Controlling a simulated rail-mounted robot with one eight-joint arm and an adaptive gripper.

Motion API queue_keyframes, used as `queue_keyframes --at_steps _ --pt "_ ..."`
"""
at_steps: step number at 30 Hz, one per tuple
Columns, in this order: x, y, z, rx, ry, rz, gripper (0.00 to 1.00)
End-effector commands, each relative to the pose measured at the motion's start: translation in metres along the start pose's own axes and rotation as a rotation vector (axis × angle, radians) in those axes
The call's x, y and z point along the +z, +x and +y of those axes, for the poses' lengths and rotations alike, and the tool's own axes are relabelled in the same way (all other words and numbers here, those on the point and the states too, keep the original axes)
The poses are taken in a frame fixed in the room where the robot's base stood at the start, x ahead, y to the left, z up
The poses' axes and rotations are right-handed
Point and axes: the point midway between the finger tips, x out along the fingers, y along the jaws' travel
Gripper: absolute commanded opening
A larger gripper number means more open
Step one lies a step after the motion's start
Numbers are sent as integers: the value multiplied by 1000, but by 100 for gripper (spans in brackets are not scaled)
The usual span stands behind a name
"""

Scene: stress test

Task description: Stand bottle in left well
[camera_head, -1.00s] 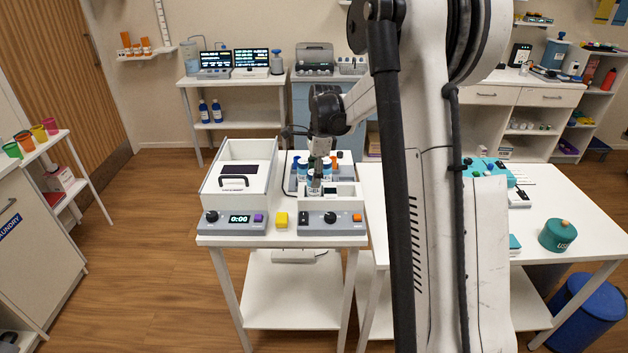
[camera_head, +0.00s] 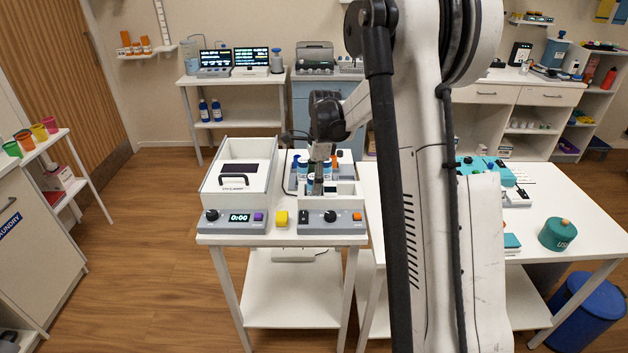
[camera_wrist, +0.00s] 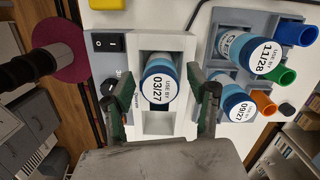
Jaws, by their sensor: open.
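A blue-capped bottle (camera_wrist: 158,88) marked 03/27 shows from above in the wrist view. It stands in the upper well of the white two-well block (camera_wrist: 177,42), which is the left well as the head view sees it. The lower well (camera_wrist: 158,123) looks empty. My gripper (camera_wrist: 161,100) is open, with one finger on each side of the bottle and gaps between. In the head view my gripper (camera_head: 319,178) is over the block (camera_head: 345,189) and largely hides the bottle. The bottle's base is hidden inside the well.
A grey rack (camera_wrist: 243,78) holding bottles marked 11/28 and 09/27 and coloured tubes is close to the right finger in the wrist view. A lidded white device (camera_head: 236,178) and a yellow block (camera_head: 281,218) are left of the two-well block in the head view.

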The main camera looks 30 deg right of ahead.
Motion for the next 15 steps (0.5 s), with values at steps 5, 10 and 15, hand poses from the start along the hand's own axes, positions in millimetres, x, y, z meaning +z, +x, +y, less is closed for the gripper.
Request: queue_keyframes --at_steps 5,10,15 --pt "0 -19 0 0 1 0 54" --pt "0 -53 0 0 1 0 54" --pt "0 -86 0 0 1 0 54"
